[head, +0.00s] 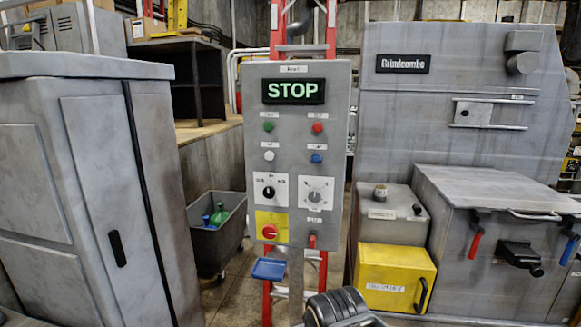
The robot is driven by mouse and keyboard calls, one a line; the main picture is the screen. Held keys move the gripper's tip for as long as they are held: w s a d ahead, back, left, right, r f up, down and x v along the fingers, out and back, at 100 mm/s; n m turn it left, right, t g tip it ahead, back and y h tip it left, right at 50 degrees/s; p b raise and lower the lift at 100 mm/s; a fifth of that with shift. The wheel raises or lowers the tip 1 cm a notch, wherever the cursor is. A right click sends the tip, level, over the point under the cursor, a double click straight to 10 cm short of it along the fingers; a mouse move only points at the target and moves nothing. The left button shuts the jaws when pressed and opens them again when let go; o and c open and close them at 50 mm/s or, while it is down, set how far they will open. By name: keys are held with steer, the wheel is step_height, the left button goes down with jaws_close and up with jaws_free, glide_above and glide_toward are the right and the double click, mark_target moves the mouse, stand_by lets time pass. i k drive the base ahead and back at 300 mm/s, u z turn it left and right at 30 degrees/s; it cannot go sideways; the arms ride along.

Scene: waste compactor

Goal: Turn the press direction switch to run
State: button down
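A grey control panel (260,225) stands upright in the middle of the head view, facing me. It carries a black rotary knob (268,192) on a white plate, with small labels to its left and right. A larger grey dial (315,197) sits on a white plate to its right. The labels are too small to read, so I cannot tell for sure which is the press direction switch or its setting. A lit green STOP display (293,91) is near the top. A dark ribbed part of my arm shows at the bottom, below the panel; no gripper fingers are visible.
Green, red, white and blue buttons (317,158) sit above the knobs, and a red emergency button (269,231) on yellow below. A grey cabinet (85,190) stands left. The grey machine (450,110) and a yellow box (385,275) stand right. A blue tray (268,268) juts out below.

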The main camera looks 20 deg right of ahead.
mark_target(269, 191)
steer(key=z, duration=1.25)
steer(key=i, duration=0.5)
steer(key=u, duration=2.8)
